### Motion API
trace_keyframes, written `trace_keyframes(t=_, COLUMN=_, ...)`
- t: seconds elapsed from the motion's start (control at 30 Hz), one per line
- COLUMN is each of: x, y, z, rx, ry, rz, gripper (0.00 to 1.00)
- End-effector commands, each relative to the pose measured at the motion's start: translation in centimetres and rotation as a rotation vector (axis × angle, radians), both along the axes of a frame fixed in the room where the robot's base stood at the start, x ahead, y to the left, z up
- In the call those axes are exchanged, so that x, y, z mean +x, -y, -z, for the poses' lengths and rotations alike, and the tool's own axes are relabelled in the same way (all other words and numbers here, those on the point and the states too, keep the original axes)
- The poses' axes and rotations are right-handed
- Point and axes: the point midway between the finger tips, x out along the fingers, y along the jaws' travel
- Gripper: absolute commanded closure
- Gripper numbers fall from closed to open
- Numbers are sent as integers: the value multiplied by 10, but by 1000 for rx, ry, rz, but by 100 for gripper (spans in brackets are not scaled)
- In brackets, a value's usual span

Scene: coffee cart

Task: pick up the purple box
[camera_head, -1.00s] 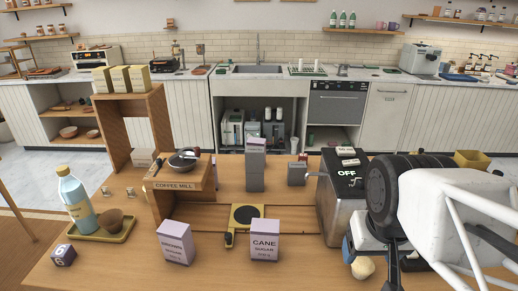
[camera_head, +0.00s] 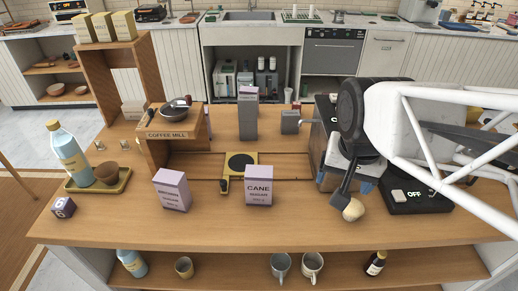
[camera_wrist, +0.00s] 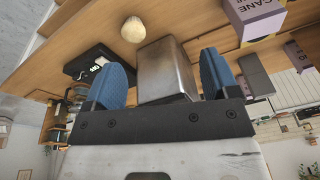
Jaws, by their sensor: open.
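Two pale purple boxes stand upright on the cart top in the head view: the CANE sugar box (camera_head: 258,193) near the middle and a sugar box with hard-to-read lettering (camera_head: 173,190) to its left. A small dark purple cube (camera_head: 64,207) with a white mark lies at the far left. My gripper (camera_head: 347,178) is right of the CANE box, apart from it, near the metal machine. In the wrist view my gripper (camera_wrist: 165,78) shows its blue pads spread wide with nothing held; the CANE box (camera_wrist: 256,16) is at the upper right.
A metal machine (camera_wrist: 168,65) shows between and beyond the pads. A pale ball (camera_head: 353,209) lies beside my fingers. A yellow-black scale (camera_head: 240,166) and tall grey box (camera_head: 248,118) stand behind the CANE box. A tray (camera_head: 118,184) holds a bottle and cup.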

Motion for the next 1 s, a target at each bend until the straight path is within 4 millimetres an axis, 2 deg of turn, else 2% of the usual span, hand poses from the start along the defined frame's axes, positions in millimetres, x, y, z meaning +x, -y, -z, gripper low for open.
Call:
trace_keyframes(t=0.47, x=72, y=-58, z=19, rx=95, ry=-87, rz=545, gripper=19)
trace_keyframes(t=0.8, x=116, y=-109, z=44, rx=123, ry=-138, rz=942, gripper=19)
trace_keyframes(t=1.0, x=136, y=-139, z=61, rx=126, ry=-157, rz=1161, gripper=19)
